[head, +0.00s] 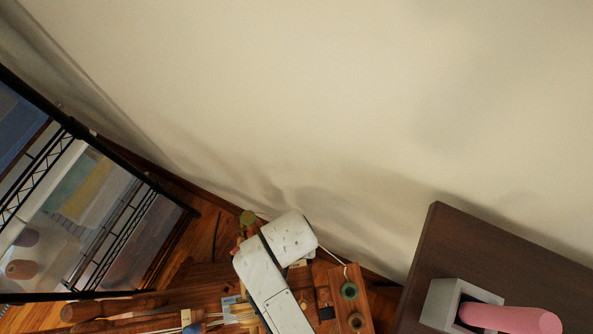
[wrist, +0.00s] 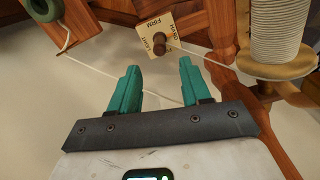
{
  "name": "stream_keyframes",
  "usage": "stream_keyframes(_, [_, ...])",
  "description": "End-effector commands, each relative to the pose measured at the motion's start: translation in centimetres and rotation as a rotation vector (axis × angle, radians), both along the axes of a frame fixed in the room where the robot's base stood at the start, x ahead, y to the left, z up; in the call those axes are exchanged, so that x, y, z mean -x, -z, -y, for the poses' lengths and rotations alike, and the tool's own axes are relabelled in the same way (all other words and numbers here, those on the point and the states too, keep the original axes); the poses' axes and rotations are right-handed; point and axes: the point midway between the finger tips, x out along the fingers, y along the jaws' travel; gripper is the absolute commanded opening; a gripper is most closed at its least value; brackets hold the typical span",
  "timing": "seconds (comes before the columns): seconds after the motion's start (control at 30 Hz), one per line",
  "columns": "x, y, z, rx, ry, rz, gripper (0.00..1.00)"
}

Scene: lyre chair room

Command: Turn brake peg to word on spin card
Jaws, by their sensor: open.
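A small cream card (wrist: 146,32) with printed words sits on the wooden frame at the top of the wrist view. "LIGHT" and "FIRM" seem to be among the words; another at its right is hard to read. A brown round peg (wrist: 159,43) stands out from the card near its lower middle. I cannot tell which word the peg points to. My gripper (wrist: 158,80) has two teal fingers, spread and empty. The peg lies beyond the fingertips, between their lines, apart from them. In the head view my fingers are hidden. I cannot make out a separate spin card.
A spool of pale cord (wrist: 275,32) on a wooden flange stands right of the card. A green ring (wrist: 43,8) is at upper left. White cord runs near the fingers. In the head view, a dark cabinet (head: 440,240) stands right and a black wire rack (head: 100,155) left.

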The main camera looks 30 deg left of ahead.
Motion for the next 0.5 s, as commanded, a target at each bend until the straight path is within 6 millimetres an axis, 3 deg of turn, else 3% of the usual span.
stream_keyframes(0.5, [0.0,8.5,0.1,0.002,0.001,-0.001,0.47])
